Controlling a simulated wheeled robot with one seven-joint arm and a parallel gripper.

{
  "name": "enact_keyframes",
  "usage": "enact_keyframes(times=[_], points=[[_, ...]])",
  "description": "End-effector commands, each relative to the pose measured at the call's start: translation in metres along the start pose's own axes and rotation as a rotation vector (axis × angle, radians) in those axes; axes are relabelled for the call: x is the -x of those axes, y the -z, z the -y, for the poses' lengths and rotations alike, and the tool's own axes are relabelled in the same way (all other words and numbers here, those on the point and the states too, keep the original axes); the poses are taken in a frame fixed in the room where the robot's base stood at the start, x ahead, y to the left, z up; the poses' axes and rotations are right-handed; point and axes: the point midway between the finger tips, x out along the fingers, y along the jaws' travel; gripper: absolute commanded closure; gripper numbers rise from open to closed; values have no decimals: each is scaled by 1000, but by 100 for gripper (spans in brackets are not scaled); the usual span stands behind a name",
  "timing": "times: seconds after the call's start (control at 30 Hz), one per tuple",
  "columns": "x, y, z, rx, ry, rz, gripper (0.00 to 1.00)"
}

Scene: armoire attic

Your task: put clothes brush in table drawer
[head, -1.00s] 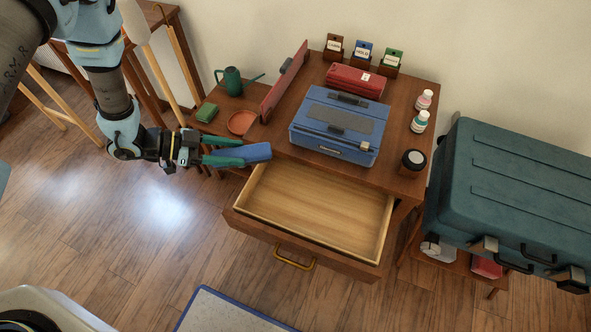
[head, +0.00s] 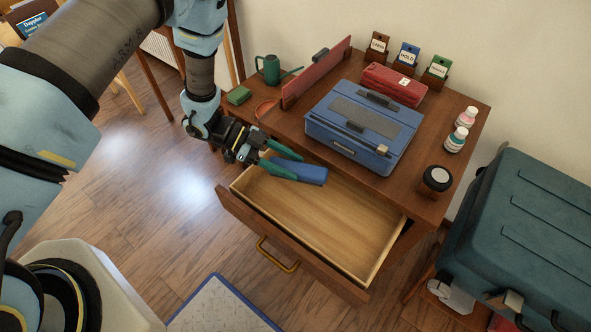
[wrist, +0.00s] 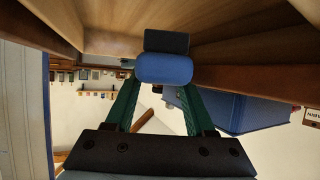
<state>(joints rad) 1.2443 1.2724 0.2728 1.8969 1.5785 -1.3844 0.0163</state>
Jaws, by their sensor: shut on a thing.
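The clothes brush (head: 306,173) is a blue block held between the green fingers of my gripper (head: 284,166). In the wrist view the brush (wrist: 164,69) shows a blue body with a dark part beyond it, and the two green fingers of my gripper (wrist: 158,95) press on its sides. The table drawer (head: 310,215) is pulled open, and its pale wooden inside looks empty. In the head view the brush appears over the rear left part of the drawer. I cannot tell its exact height above the drawer floor.
A blue case (head: 364,127) sits on the table, with a red box (head: 393,85) behind it. A dark round jar (head: 437,179) and two small bottles (head: 460,130) stand at the right. A large teal suitcase (head: 530,235) is right of the table.

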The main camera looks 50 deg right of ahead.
Motion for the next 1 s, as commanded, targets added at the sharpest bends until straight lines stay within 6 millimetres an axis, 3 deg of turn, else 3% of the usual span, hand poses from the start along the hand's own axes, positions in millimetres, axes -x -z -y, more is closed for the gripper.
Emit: enact_keyframes(times=[0.27, 0.8, 1.0], points=[[-5, -11, 0, 0, 0, 0, 100], [-29, -60, 0, 0, 1, 0, 100], [-31, -63, 0, 0, 1, 0, 100]])
